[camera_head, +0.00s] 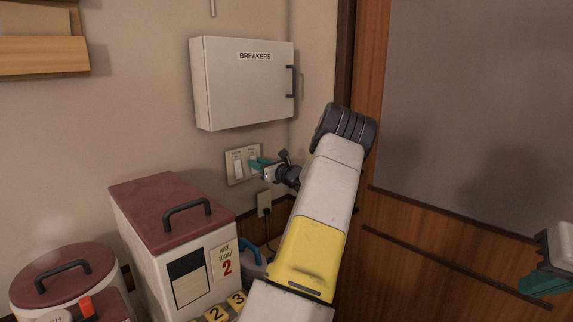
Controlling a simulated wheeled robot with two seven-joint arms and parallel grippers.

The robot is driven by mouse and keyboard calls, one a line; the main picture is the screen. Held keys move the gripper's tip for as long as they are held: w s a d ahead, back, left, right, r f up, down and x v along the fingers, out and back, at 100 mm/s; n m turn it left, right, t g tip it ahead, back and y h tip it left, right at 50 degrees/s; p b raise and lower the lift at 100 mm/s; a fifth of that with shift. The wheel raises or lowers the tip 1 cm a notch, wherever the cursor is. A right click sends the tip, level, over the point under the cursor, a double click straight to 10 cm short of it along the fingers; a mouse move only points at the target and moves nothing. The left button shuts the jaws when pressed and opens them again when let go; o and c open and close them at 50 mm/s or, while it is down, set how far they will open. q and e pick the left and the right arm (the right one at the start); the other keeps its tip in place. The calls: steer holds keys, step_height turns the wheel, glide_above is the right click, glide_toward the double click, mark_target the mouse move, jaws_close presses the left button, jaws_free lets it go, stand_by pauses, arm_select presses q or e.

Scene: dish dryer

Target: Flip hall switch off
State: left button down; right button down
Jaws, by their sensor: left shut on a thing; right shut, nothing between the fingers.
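A pale switch plate (232,177) is on the wall below the breaker box. Its left switch (238,169) is a white rocker in plain view. The labels above the switches are too small to read, so I cannot tell by them which is the hall switch. My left gripper (259,164) is at the plate's right half, its teal fingers shut on the right switch, which they mostly hide. Whether that switch is up or down cannot be told. My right gripper (545,281) is shut and empty at the far right edge, away from the plate and partly out of frame.
A grey box marked BREAKERS (243,85) hangs just above the plate. An outlet with a cord (264,203) is below it. A red-lidded bin (170,213) and a round lidded container (64,276) stand at lower left. A wooden door frame (370,90) is to the right.

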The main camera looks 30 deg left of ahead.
arm_select(q)
steer(key=shift+d+f+t+y, duration=0.1)
steer(key=shift+f+t+y, duration=0.2)
steer(key=shift+y, duration=0.6)
steer(key=shift+f+t+y, duration=0.2)
steer(key=shift+f+y, duration=0.05)
steer(key=shift+y, duration=0.65)
steer(key=c, duration=1.2)
jaws_free()
steer(key=shift+o, duration=0.2)
steer(key=v, duration=0.7)
steer(key=shift+s+d, duration=0.2)
steer(key=shift+d, duration=0.15)
steer(key=shift+f, duration=0.1)
